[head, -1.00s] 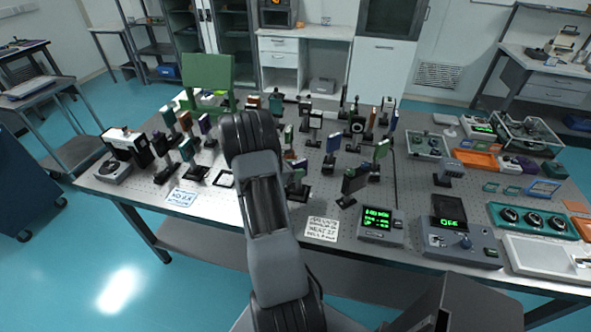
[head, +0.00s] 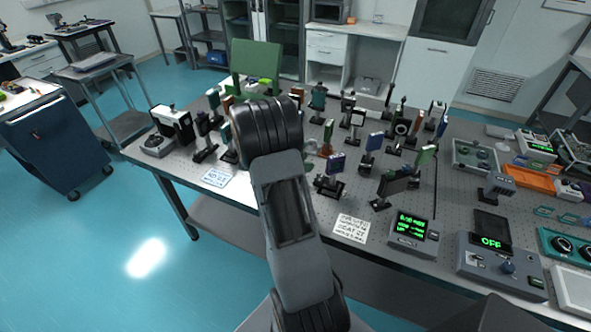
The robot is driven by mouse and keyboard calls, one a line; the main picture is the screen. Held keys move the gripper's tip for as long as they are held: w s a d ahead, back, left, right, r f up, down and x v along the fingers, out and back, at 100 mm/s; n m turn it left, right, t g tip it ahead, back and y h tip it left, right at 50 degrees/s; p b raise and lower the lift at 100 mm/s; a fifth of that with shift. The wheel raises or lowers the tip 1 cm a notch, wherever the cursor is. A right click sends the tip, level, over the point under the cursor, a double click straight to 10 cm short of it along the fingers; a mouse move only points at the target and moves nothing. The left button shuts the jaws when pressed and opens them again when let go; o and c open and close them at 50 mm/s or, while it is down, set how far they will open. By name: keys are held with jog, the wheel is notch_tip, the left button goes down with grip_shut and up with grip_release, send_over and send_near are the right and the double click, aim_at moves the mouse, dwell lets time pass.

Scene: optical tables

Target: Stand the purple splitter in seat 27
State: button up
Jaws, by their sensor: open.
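A small purple plate (head: 337,163) stands upright in a dark mount, just right of my arm on the optical table in the head view. It may be the purple splitter, but I cannot be sure. I cannot read any seat number, so I cannot pick out seat 27. My arm rises through the middle of the view and covers part of the table. My gripper is hidden behind the arm, so I cannot see its fingers or how it stands to the plate.
The perforated table (head: 450,215) carries many upright optics close around my arm. A green panel (head: 256,66) stands at the back left. A readout box (head: 412,233) and a controller marked OFF (head: 498,262) line the front right. Paper notes (head: 351,228) lie near the front edge.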

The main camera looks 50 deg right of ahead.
jog(key=s+a+r+m+t+y, duration=0.2)
jog(key=a+r+m+t+y, duration=0.1)
jog(key=a, duration=0.8)
jog(key=s+a+r+m+t+y, duration=0.2)
jog(key=a+r+m+t+y, duration=0.2)
jog(key=a, duration=0.7)
jog(key=s+a+r+m+t+y, duration=0.2)
jog(key=a+r+m+y, duration=0.3)
jog(key=a, duration=0.6)
jog(key=shift+a+m+t, duration=0.4)
jog(key=shift+t, duration=0.5)
jog(key=shift+d, duration=0.1)
